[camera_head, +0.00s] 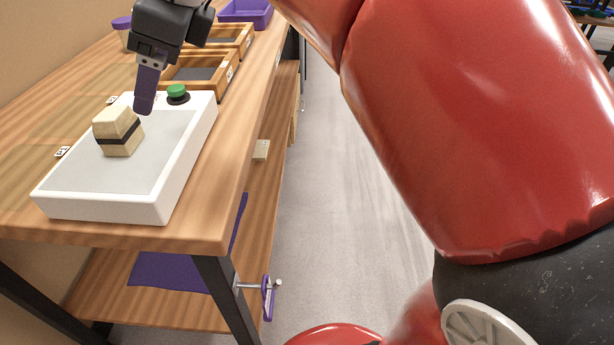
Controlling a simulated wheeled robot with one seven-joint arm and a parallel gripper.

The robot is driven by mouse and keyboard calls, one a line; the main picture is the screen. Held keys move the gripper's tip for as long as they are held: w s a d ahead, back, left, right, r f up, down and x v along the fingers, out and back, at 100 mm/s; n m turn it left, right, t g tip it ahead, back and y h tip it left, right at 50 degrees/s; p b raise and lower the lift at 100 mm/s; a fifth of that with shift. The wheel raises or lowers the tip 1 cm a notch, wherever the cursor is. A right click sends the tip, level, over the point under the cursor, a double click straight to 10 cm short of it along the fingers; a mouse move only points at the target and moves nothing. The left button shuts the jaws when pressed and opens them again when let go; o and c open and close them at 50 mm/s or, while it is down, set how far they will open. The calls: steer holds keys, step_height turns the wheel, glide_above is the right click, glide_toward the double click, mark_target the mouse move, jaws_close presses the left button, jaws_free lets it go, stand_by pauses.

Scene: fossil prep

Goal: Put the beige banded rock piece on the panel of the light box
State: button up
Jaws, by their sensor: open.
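The beige banded rock piece (118,131), a blocky beige lump with a dark band, rests on the grey panel (95,172) of the white light box (110,208). It sits toward the panel's left side. My gripper (146,100) is above the back part of the light box, just behind and to the right of the rock. It looks apart from the rock and empty. One purple-grey finger shows clearly; the other is hidden.
A green button (177,93) sits on the light box's back corner. Wooden trays (200,78) and a purple bin (245,12) stand farther back, with a purple-lidded jar (122,30) at the left.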

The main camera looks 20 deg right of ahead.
steer(key=s+d+f+n+t+h, duration=0.1)
steer(key=s+d+f+n+h, duration=0.1)
steer(key=s+d+f+n, duration=0.4)
steer(key=s+d+f+n+t+h, duration=0.1)
steer(key=s+d+f+n+h, duration=0.2)
steer(key=d+f+n, duration=0.9)
step_height(320, 180, down, 6)
steer(key=s+n, duration=0.2)
steer(key=s, duration=0.1)
steer(key=shift+r+t, duration=0.15)
steer(key=shift+t, duration=0.15)
steer(key=shift+d, duration=0.1)
stand_by(0.5)
